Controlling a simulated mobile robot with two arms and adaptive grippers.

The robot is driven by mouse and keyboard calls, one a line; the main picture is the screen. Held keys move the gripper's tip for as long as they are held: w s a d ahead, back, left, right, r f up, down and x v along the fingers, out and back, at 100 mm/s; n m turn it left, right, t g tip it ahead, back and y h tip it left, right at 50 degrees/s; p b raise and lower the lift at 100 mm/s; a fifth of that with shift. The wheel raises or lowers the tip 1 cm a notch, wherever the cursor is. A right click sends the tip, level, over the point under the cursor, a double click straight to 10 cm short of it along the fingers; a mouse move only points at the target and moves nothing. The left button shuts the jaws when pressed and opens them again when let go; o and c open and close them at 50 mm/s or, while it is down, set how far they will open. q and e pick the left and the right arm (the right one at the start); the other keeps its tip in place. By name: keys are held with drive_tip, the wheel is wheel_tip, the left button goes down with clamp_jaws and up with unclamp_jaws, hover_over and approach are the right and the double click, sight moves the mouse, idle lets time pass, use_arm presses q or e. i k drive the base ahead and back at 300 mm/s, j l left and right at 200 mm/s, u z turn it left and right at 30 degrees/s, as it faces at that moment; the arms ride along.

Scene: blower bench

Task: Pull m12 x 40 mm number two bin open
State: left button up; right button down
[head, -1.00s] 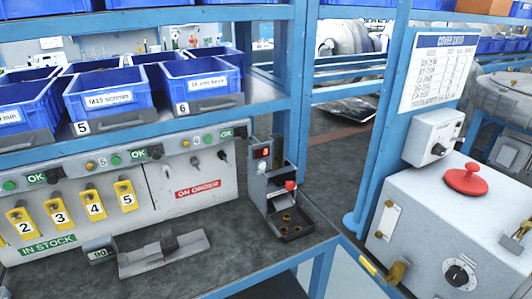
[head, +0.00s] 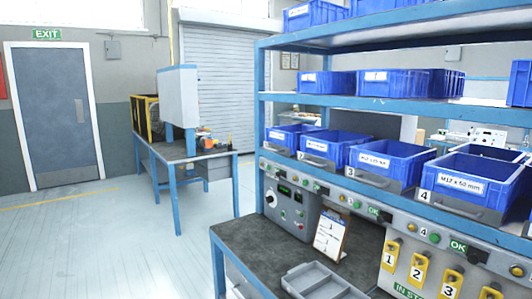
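The blue number two bin (head: 335,147) sits on the lower bin shelf of the blue rack in the head view. It stands between the leftmost bin (head: 288,137) and the number three bin (head: 384,160). Its front label is too small to read, and a grey front with a handle is below it. It looks in line with its neighbours. The number four bin (head: 468,188) on the right is labelled M12 x 50 mm. Neither of my grippers is in view.
Below the bins is a panel with lights, OK signs and numbered yellow holders (head: 419,272). A grey tray (head: 318,282) and a clipboard (head: 331,236) rest on the worktop (head: 262,247). Open floor (head: 130,235) lies left, with another bench (head: 190,150) behind.

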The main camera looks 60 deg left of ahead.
sight(330, 151)
drive_tip(key=u, duration=1.65)
